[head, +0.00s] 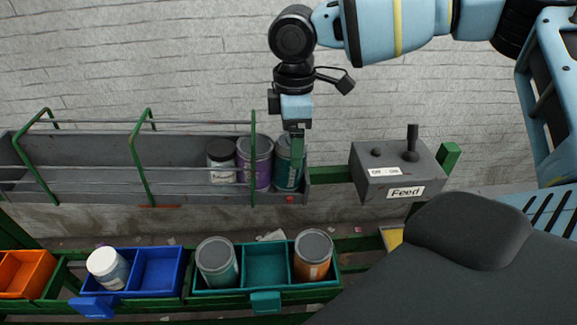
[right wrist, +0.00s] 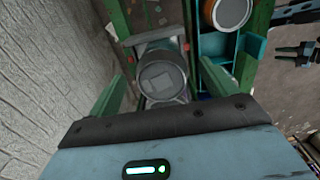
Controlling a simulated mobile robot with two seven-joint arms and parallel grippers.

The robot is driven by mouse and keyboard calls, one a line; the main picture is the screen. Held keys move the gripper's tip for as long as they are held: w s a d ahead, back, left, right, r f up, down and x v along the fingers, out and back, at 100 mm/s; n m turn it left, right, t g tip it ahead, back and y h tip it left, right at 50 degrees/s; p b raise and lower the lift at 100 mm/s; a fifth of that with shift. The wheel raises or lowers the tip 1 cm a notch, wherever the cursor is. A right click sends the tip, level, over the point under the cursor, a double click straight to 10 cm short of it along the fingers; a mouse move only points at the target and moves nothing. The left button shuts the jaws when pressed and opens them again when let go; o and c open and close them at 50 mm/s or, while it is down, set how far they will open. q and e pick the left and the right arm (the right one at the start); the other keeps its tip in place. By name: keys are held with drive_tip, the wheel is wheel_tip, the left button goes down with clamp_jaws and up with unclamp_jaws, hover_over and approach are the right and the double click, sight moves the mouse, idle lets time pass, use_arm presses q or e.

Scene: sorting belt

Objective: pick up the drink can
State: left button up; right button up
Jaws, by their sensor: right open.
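A teal can (head: 287,172) with a grey lid stands upright at the right end of the grey belt (head: 70,187), beside a purple can (head: 255,165). My right gripper (head: 298,150) is above this end of the belt, pointing down, and partly hides the teal can. In the right wrist view the can's round grey top (right wrist: 161,82) lies between the two green fingers (right wrist: 168,70), which are open and apart on either side of it. Whether a finger touches the can I cannot tell.
A small black-lidded jar (head: 221,160) stands left of the purple can. Green rails edge the belt. The feed box (head: 385,178) with a lever is at right. In front, bins hold a white-lidded jar (head: 108,268), another teal can (head: 217,262) and an orange can (head: 312,258).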

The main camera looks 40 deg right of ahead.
wheel_tip(320, 180, down, 4)
drive_tip(key=shift+f+p, duration=0.1)
drive_tip(key=shift+p, duration=0.25)
drive_tip(key=shift+f, duration=0.35)
use_arm(q)
drive_tip(key=shift+w+r, duration=0.4)
drive_tip(key=shift+r, duration=0.05)
use_arm(e)
drive_tip(key=shift+s, duration=0.1)
use_arm(q)
drive_tip(key=shift+w, duration=0.1)
use_arm(e)
drive_tip(key=c, duration=1)
use_arm(q)
drive_tip(key=shift+r, duration=0.1)
use_arm(e)
drive_tip(key=shift+r, duration=0.1)
drive_tip(key=shift+s+a+r, duration=0.3)
drive_tip(key=shift+s+r, duration=0.2)
drive_tip(key=shift+r, duration=0.1)
drive_tip(key=s+a+r, duration=0.2)
drive_tip(key=s, duration=0.1)
drive_tip(key=s+a+r, duration=0.2)
drive_tip(key=s, duration=0.2)
drive_tip(key=s+a+r, duration=0.2)
drive_tip(key=s, duration=0.2)
drive_tip(key=shift+a+r, duration=0.35)
